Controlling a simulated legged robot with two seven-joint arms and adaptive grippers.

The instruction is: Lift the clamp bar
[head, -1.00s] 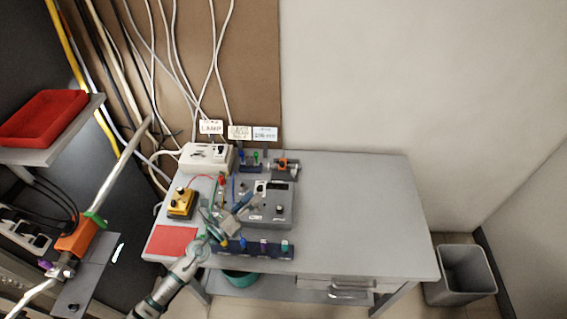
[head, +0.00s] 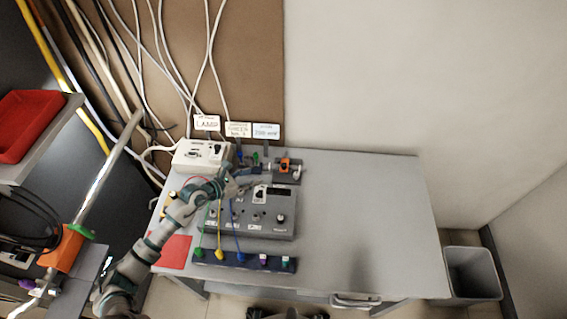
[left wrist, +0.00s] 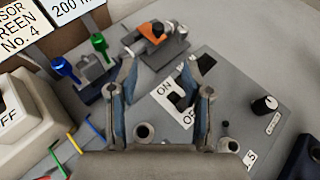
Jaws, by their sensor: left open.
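No part is plainly marked as the clamp bar. A small dark fixture with an orange block (head: 286,164) stands at the back of the table. In the left wrist view it shows as a grey base with an orange block (left wrist: 150,48) and a black knob, just beyond the fingertips. My left gripper (head: 243,183) is above the back left of the grey control box (head: 262,228), left of that fixture. In the left wrist view the gripper (left wrist: 162,75) is open and empty, with the box's ON/OFF switch (left wrist: 181,101) showing between its fingers. My right gripper is not in view.
A white power box (head: 203,152) stands at the back left, beside blue and green plugs (left wrist: 98,42). A dark socket strip (head: 225,257) with coloured plugs lies in front of the control box. A red mat (head: 172,252) lies front left. The table's right side is clear.

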